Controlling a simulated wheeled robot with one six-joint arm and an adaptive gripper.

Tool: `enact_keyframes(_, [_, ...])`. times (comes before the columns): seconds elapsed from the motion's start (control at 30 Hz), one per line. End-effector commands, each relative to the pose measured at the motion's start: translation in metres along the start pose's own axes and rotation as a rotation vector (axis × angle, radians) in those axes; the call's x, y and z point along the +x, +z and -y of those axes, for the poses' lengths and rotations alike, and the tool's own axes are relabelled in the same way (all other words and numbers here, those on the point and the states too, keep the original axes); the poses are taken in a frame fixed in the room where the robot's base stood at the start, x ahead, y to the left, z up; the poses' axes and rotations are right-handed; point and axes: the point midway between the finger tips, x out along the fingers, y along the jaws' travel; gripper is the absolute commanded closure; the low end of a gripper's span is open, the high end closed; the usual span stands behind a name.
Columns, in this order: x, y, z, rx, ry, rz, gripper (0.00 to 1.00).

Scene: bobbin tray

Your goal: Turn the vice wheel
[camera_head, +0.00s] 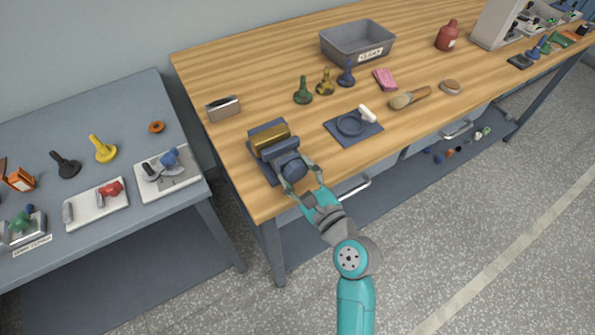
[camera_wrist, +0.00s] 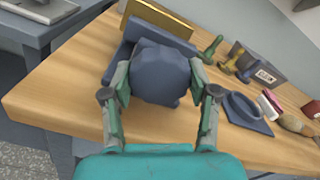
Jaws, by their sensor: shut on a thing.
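The vice (camera_head: 268,128) sits at the front left corner of the wooden table, with a dark blue-grey body and a gold block between its jaws. The gold block also shows at the top of the wrist view (camera_wrist: 160,18). The vice wheel (camera_head: 293,168) is a dark, faceted round knob on the side of the vice facing me. In the wrist view the wheel (camera_wrist: 160,75) fills the middle. My gripper (camera_head: 300,178) is shut on the wheel, one finger on each side of its rim. The back of the wheel is hidden.
A dark blue mat (camera_head: 368,134) with a ring and a white-ended piece lies right of the vice. A metal box (camera_head: 223,109) stands behind left. Several stamps and a grey bin (camera_head: 329,52) are farther back. A lower grey table (camera_head: 110,84) stands left.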

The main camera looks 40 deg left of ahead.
Motion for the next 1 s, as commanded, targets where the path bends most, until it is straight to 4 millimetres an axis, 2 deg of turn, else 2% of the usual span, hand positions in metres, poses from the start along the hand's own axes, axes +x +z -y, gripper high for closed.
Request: enact_keyframes(1.0, [0.0, -0.0001, 0.0002, -0.965, 0.001, 0.0, 0.76])
